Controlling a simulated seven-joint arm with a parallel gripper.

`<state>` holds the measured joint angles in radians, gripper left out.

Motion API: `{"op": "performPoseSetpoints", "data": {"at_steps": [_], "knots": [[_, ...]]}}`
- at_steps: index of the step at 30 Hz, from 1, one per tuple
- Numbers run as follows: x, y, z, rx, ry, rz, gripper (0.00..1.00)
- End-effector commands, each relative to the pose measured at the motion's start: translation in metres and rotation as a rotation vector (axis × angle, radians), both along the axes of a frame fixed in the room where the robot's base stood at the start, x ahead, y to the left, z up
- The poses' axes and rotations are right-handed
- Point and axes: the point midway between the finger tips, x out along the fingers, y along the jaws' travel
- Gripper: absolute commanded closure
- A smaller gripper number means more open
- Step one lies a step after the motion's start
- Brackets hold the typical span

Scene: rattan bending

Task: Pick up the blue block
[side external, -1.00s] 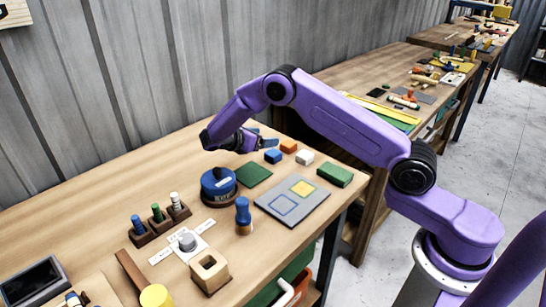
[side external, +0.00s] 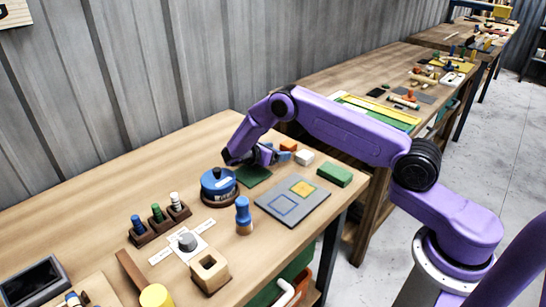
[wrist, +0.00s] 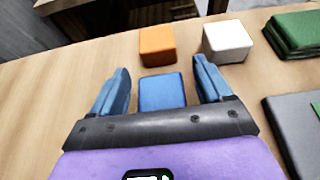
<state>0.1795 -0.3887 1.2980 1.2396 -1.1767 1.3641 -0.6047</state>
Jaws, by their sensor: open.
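The blue block (wrist: 161,92) sits on the table between the two blue fingers of my gripper (wrist: 162,88) in the wrist view. The fingers are open, with a gap to the block on each side. In the side external view my gripper (side external: 268,155) is low over the table at the back, and it mostly hides the blue block there. I cannot tell the exact finger height above the table.
An orange block (wrist: 157,45) and a white block (wrist: 227,41) stand just beyond the blue one. A round blue container (side external: 219,186) stands left of the mat.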

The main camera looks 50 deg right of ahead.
Motion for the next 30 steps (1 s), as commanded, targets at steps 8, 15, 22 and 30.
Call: {"op": "performPoseSetpoints", "data": {"at_steps": [8, 15, 22, 30], "knots": [[0.0, -0.009, -0.004, 0.0, -0.002, 0.001, 0.21], [0.0, -0.009, -0.004, 0.0, -0.002, 0.001, 0.77], [0.0, -0.009, -0.003, 0.0, -0.002, 0.001, 0.77], [0.001, -0.009, 0.008, 0.0, -0.003, 0.001, 0.77]]}}
